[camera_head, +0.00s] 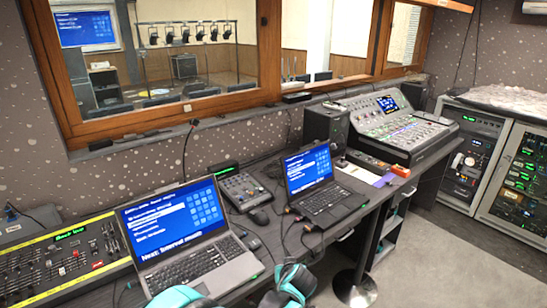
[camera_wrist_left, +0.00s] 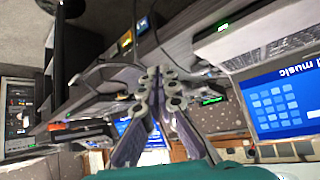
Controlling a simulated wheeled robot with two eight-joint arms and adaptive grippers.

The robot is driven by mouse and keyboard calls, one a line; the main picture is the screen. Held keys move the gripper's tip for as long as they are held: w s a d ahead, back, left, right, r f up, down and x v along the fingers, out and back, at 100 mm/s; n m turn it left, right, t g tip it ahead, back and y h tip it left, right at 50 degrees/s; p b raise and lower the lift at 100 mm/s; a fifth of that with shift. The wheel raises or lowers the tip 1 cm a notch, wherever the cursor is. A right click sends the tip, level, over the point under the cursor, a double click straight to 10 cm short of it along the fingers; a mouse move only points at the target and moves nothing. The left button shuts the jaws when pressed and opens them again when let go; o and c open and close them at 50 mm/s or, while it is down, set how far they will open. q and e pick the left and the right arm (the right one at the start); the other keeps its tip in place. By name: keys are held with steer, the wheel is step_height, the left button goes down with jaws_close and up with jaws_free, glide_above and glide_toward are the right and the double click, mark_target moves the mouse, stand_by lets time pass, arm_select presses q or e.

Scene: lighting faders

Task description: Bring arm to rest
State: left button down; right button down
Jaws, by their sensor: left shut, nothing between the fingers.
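My left gripper (camera_wrist_left: 161,90) shows in the middle of the left wrist view, with its grey fingers drawn together and nothing between them. It is in the air, with the desk and laptops behind it. A teal part of my own body lies along the bottom edge of that view. My right gripper is not seen in either view.
The lighting fader console (camera_head: 68,254) is at the lower left, beside an open laptop (camera_head: 190,262). A second laptop (camera_head: 325,199), a small mixer (camera_head: 243,188) and a large mixing desk (camera_head: 395,125) stand farther along. Equipment racks (camera_head: 470,155) are at right. The grey floor (camera_head: 430,270) is clear at lower right.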

arm_select(q)
steer(key=s+a+r+g, duration=0.1)
steer(key=s+a+r, duration=1)
steer(key=a, duration=0.4)
steer(key=s+a, duration=0.3)
steer(key=s, duration=0.5)
steer(key=s+a+m+h, duration=0.1)
steer(key=s+a, duration=0.2)
steer(key=s, duration=0.6)
steer(key=shift+f+g+h, duration=0.3)
steer(key=shift+f+g, duration=0.1)
steer(key=shift+f, duration=0.05)
